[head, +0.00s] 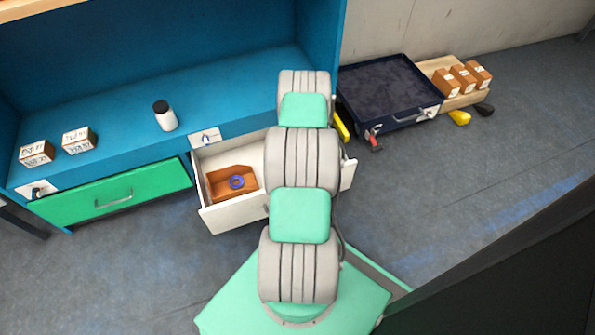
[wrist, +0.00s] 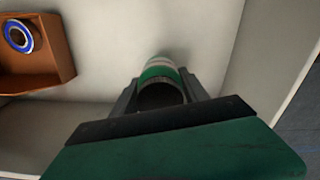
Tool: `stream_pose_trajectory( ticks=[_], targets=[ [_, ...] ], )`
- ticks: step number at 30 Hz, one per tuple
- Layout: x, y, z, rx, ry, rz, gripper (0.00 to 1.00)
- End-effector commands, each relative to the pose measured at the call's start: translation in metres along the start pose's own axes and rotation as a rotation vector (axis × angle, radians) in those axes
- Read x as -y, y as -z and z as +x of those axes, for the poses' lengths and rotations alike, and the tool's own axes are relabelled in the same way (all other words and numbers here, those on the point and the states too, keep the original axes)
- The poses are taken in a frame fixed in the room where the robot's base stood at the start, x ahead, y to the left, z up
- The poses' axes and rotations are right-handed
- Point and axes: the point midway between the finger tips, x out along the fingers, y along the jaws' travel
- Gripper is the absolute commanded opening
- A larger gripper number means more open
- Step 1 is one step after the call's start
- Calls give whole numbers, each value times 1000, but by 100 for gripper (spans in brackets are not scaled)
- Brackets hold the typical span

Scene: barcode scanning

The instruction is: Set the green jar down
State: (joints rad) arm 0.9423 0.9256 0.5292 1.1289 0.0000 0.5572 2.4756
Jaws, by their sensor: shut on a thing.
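The green jar (wrist: 158,73), with a green band and a paler part, shows in the wrist view between the fingers of my gripper (wrist: 160,93). My gripper is shut on it. Gripper and jar are over the pale interior of the open white drawer (head: 235,219), which also shows in the wrist view (wrist: 205,40). I cannot tell whether the jar touches the drawer floor. In the head view my arm hides both jar and gripper.
An orange-brown bin (head: 221,187) with a blue ring (head: 237,182) sits in the drawer's left part. A white bottle with a black lid (head: 165,116) and two boxes (head: 79,140) stand on the blue shelf. A dark tray (head: 390,92) lies at right.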

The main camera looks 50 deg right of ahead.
Motion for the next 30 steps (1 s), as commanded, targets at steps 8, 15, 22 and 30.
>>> stream_pose_trajectory(
  ticks=[8,15,22,30],
  targets=[
    [0,-1,36,1,1,-2,0],
    [0,0,38,0,0,-2,0],
    [-1,0,38,-1,-1,-2,66],
    [-1,0,38,-1,0,-3,74]
  ],
)
